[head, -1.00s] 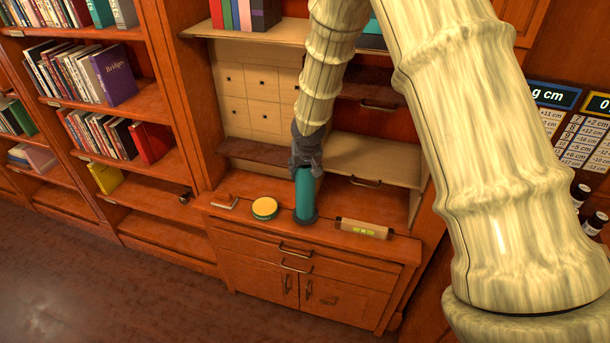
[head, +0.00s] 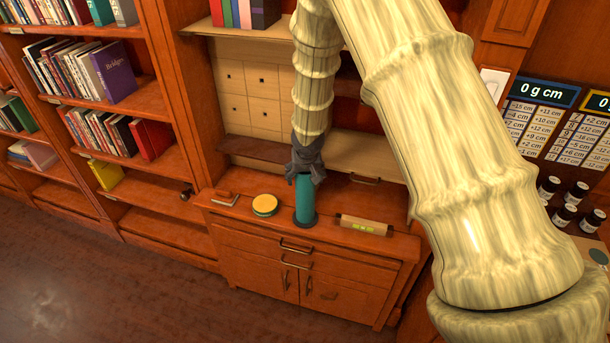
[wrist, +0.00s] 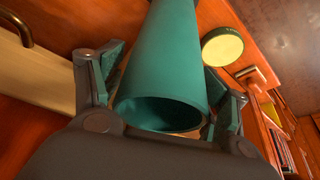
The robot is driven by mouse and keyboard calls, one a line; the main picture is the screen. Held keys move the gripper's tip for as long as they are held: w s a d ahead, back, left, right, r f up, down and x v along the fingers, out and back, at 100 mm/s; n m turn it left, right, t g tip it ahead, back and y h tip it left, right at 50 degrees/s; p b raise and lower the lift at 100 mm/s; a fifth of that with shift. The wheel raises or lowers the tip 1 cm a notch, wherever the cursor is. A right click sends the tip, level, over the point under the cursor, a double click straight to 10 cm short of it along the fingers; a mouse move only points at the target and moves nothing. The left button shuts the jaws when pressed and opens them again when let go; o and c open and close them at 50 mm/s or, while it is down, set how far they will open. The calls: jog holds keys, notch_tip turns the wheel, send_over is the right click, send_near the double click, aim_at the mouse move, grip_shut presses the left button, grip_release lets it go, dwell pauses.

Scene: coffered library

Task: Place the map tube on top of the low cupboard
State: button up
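The teal map tube (head: 304,200) stands upright on its dark base on top of the low cupboard (head: 340,199), near the front edge. My gripper (head: 305,180) is over the tube's upper end and points down. In the wrist view the tube (wrist: 165,65) shows its open, hollow end towards me, between the two fingers (wrist: 165,85). The fingers look spread, with a narrow gap visible beside the tube. The tube's foot is out of sight in the wrist view.
A small flat object (head: 224,198) lies farther left. Shelves and a back panel (head: 255,100) rise behind.

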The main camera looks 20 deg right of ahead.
jog(key=shift+d+b+v, duration=0.4)
jog(key=shift+b+v, duration=1.3)
jog(key=shift+v, duration=4.35)
jog(key=s+a+f+g+y, duration=0.1)
jog(key=s+a+f, duration=0.1)
jog(key=s+f, duration=0.85)
jog(key=s+a+f+g+y, duration=0.1)
jog(key=s+a+f+g, duration=0.1)
jog(key=s+f, duration=0.8)
jog(key=s+d+f+n, duration=0.1)
jog(key=s+d+f, duration=0.1)
jog(key=s+f, duration=0.5)
jog(key=s+d+f+g+h, duration=0.1)
jog(key=s+f, duration=0.7)
jog(key=s, duration=0.9)
jog(key=shift+d+f+n, duration=0.25)
jog(key=shift+d+n, duration=0.15)
jog(key=shift+d, duration=0.05)
jog(key=shift+f, duration=0.1)
